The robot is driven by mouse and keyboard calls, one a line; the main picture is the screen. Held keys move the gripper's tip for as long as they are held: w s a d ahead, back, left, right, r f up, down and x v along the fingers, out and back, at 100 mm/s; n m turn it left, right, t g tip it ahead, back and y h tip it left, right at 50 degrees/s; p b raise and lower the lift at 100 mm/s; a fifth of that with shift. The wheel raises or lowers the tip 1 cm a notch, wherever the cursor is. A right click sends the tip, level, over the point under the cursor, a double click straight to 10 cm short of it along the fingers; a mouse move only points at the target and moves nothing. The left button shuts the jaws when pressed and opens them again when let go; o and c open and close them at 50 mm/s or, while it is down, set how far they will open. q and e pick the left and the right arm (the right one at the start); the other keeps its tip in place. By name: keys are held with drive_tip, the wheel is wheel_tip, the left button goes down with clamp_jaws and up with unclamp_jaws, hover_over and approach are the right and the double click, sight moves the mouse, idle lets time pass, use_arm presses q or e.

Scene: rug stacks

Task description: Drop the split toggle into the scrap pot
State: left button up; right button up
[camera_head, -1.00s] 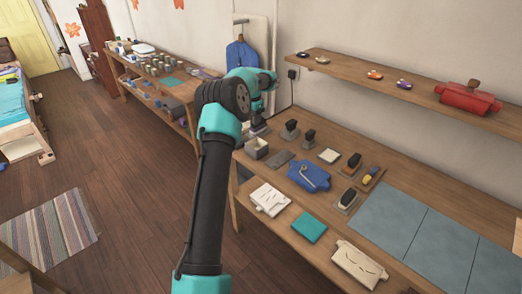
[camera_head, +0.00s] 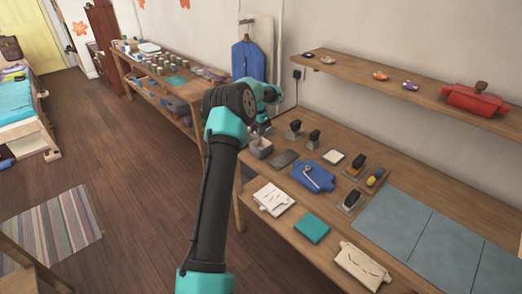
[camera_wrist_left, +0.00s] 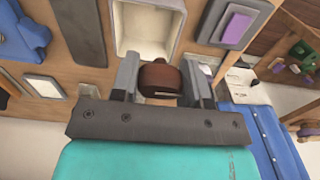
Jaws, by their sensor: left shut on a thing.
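My left gripper (camera_head: 262,129) is partly hidden behind its own arm in the head view, close to the back of the bench and near the scrap pot. In the left wrist view the gripper (camera_wrist_left: 161,84) is shut on a brown rounded piece, the split toggle (camera_wrist_left: 160,78). No split can be made out on it. The scrap pot (camera_head: 261,153) is a small grey square open box at the bench's left end. In the left wrist view its pale inside and grey rim (camera_wrist_left: 177,22) show just past the toggle. My right gripper is not in view.
A grey flat pad (camera_head: 285,159), a blue bottle-shaped pouch (camera_head: 313,177) and several black-handled blocks (camera_head: 294,129) share the bench. Grey mats (camera_head: 405,222) cover its right part. A wall shelf (camera_head: 430,93) runs above. A blue garment (camera_head: 248,60) hangs behind the arm.

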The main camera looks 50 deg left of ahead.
use_arm(q)
drive_tip(key=shift+f, duration=0.1)
drive_tip(key=o, duration=1.2)
wheel_tip(320, 180, up, 17)
drive_tip(key=shift+r, duration=0.2)
idle(0.7)
